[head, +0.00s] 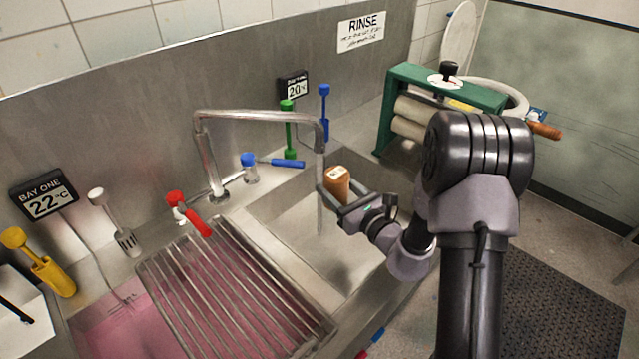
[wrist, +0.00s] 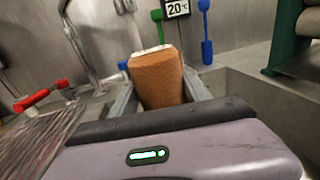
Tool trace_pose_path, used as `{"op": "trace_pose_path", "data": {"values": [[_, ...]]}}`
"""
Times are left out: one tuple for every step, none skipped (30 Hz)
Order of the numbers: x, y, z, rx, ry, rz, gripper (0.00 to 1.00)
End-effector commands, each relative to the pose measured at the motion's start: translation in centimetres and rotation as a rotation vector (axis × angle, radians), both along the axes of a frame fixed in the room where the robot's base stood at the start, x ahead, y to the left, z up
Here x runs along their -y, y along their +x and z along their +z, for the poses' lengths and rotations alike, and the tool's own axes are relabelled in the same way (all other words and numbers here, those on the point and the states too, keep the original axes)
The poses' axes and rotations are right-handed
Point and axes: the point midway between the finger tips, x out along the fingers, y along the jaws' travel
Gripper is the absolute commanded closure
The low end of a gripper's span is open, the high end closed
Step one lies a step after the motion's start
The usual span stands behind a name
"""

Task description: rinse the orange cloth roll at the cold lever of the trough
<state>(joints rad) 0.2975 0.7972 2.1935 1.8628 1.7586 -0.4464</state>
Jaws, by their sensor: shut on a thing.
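The orange cloth roll (head: 338,184) is held upright between the fingers of my gripper (head: 345,203), over the trough basin (head: 285,215). It has a pale label on top. In the wrist view the roll (wrist: 160,78) fills the space between the fingers. The cold lever (head: 275,162) has a blue handle pointing right. The hot lever (head: 190,215) is red. A pale column like running water (head: 320,205) drops from the spout (head: 320,145) into the basin. The roll is just right of it in the head view; I cannot tell whether they touch.
A slatted rack (head: 235,295) covers a pink bath at the left. A green-framed wringer (head: 430,105) stands at the back right. Green (head: 288,130) and blue (head: 324,110) upright tools stand behind the basin. A display (head: 293,86) reads 20 °C.

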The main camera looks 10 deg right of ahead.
Motion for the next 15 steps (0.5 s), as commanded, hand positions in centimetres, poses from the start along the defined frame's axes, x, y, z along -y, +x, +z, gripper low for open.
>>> {"op": "trace_pose_path", "data": {"values": [[0.0, 0.0, 0.0, 0.0, 0.0, 0.0, 0.91], [0.1, 0.0, 0.1, 0.001, 0.0, 0.0, 0.91], [0.3, -0.2, 0.2, 0.001, 0.0, -0.001, 0.91], [0.6, -0.3, 0.3, 0.001, 0.0, -0.002, 0.91], [1.0, -0.5, 0.5, 0.001, 0.0, -0.004, 0.91], [1.4, -0.9, 0.7, 0.001, 0.0, -0.003, 0.91], [1.7, -1.1, 0.8, 0.001, 0.0, -0.004, 0.91], [2.1, -1.4, 1.0, 0.001, 0.0, -0.004, 0.91], [2.4, -1.7, 1.2, 0.001, 0.0, -0.003, 0.91], [2.8, -1.9, 1.4, 0.001, 0.0, -0.004, 0.91], [3.1, -2.1, 1.5, 0.001, 0.0, -0.003, 0.91], [3.6, -2.4, 1.7, 0.001, 0.0, -0.004, 0.91], [3.9, -2.7, 1.8, 0.0, 0.0, -0.003, 0.91], [4.2, -2.9, 2.0, 0.0, 0.0, -0.003, 0.91], [4.6, -3.3, 2.2, 0.0, 0.0, -0.003, 0.91]]}}
